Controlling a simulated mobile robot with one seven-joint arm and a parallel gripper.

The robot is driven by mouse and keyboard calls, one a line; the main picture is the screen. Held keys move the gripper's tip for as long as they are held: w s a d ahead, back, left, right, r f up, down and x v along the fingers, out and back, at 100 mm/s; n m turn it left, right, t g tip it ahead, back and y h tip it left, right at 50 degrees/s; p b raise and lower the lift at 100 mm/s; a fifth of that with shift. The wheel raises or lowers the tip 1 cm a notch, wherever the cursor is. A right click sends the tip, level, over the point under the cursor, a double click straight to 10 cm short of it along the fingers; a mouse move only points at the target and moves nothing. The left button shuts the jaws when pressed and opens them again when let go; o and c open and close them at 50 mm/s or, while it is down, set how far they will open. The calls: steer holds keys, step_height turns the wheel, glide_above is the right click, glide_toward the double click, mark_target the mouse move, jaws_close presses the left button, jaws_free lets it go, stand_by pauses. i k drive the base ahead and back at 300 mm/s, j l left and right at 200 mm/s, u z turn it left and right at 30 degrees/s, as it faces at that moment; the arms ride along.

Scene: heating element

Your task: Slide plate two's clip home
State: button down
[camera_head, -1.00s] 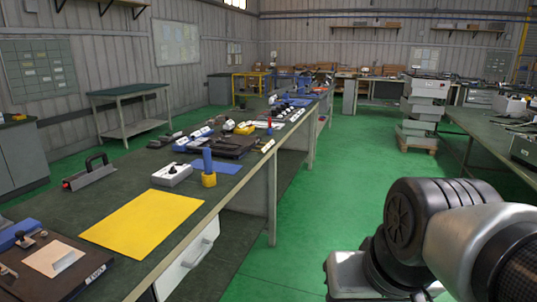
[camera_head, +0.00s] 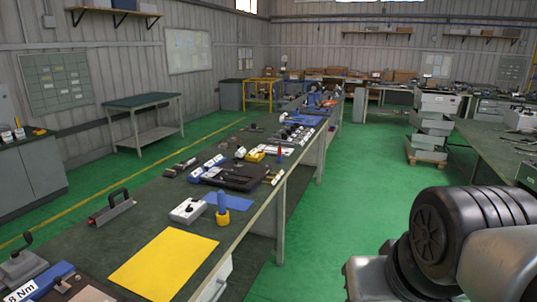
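A dark flat plate or tray (camera_head: 234,177) lies on the long bench, with small parts and white labels around it. The labels are too small to read, so I cannot tell which plate is plate two. Its clip cannot be made out from here. Part of my arm (camera_head: 440,235) shows at the lower right, beyond the bench's right side over the floor. My gripper is not in the picture.
The long green-topped bench (camera_head: 140,228) runs away from me on the left. It carries a yellow sheet (camera_head: 163,263), a white switch box (camera_head: 187,210), a blue-and-yellow tool (camera_head: 222,210) and a black-handled tool (camera_head: 112,208). Green floor (camera_head: 330,205) is open to its right.

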mark_target(62, 286)
steer(key=u, duration=2)
